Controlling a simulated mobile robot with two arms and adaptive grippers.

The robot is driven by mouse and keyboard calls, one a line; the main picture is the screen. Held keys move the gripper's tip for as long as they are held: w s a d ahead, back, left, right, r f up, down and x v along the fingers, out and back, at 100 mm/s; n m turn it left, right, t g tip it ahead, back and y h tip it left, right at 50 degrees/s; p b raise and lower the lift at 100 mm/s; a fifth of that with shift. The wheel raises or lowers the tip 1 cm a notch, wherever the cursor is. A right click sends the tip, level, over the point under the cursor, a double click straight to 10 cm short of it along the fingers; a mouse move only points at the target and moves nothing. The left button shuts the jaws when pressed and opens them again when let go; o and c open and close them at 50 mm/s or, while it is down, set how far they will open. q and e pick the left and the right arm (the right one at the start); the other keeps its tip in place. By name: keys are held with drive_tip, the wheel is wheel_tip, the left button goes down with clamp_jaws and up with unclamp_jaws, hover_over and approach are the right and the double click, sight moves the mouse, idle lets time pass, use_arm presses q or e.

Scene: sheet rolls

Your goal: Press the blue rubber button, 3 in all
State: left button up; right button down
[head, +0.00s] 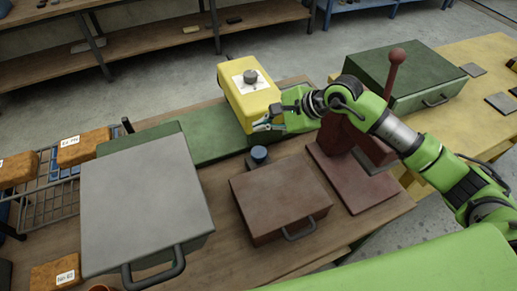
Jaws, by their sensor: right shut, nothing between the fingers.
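My right gripper (266,123) comes in from the right and is shut and empty. Its fingertips point left, just above the button in the picture and in front of the yellow box. A gap shows between the fingertips and the button; I cannot tell their height. The button's top is uncovered. My left gripper is out of view.
A yellow box (249,98) with a dark knob stands behind my right gripper. A brown lidded box (279,197), a large grey-lidded box (144,201) and a dark red press-like stand (362,187) crowd around the button. A green box (405,72) is at the back right.

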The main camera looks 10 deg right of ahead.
sight(261, 153)
wheel_tip(261, 153, down, 4)
drive_tip(key=shift+w+r+b, duration=0.15)
drive_tip(key=shift+r+b, duration=0.05)
drive_tip(key=shift+b, duration=0.7)
wheel_tip(261, 153, down, 5)
drive_tip(key=b, duration=0.3)
drive_tip(key=shift+w+r, duration=0.1)
drive_tip(key=shift+f+b, duration=0.35)
drive_tip(key=shift+b, duration=0.15)
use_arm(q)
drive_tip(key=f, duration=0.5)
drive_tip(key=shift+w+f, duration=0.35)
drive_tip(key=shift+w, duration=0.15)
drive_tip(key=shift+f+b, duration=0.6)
use_arm(e)
drive_tip(key=shift+f, duration=0.35)
